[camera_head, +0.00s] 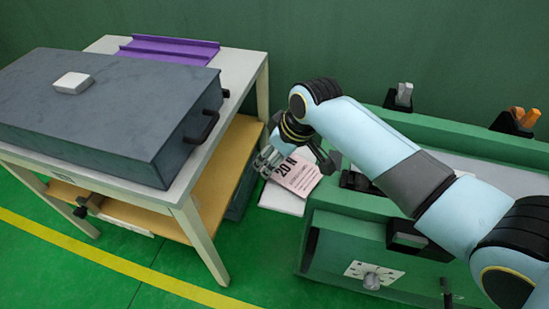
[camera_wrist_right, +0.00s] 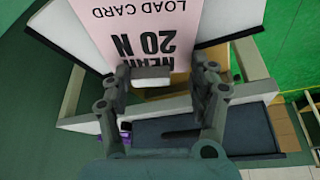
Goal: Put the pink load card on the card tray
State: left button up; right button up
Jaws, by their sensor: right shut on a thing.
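The pink load card (camera_head: 298,175), printed "20 N", is held in my right gripper (camera_head: 268,160), left of the green machine. In the right wrist view the pink card (camera_wrist_right: 140,28) appears upside down beyond my right gripper's fingertips (camera_wrist_right: 158,78). A small pale block (camera_wrist_right: 151,77) shows between the fingertips at the card's edge. A white flat piece (camera_head: 283,199) lies behind and below the card. A purple tray (camera_head: 170,48) rests at the back of the white table; I cannot tell whether it is the card tray. My left gripper is not in view.
A large grey case (camera_head: 105,110) with a black handle and a white block (camera_head: 73,83) on its lid covers much of the white table. A wooden shelf (camera_head: 225,175) is below. The green machine (camera_head: 350,235) stands right. Green floor is clear in front.

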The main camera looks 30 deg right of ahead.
aim_at(291, 175)
jog(key=shift+f, duration=0.3)
jog(key=o, duration=0.9)
jog(key=p+v, duration=0.2)
jog(key=v, duration=1)
jog(key=shift+r, duration=0.1)
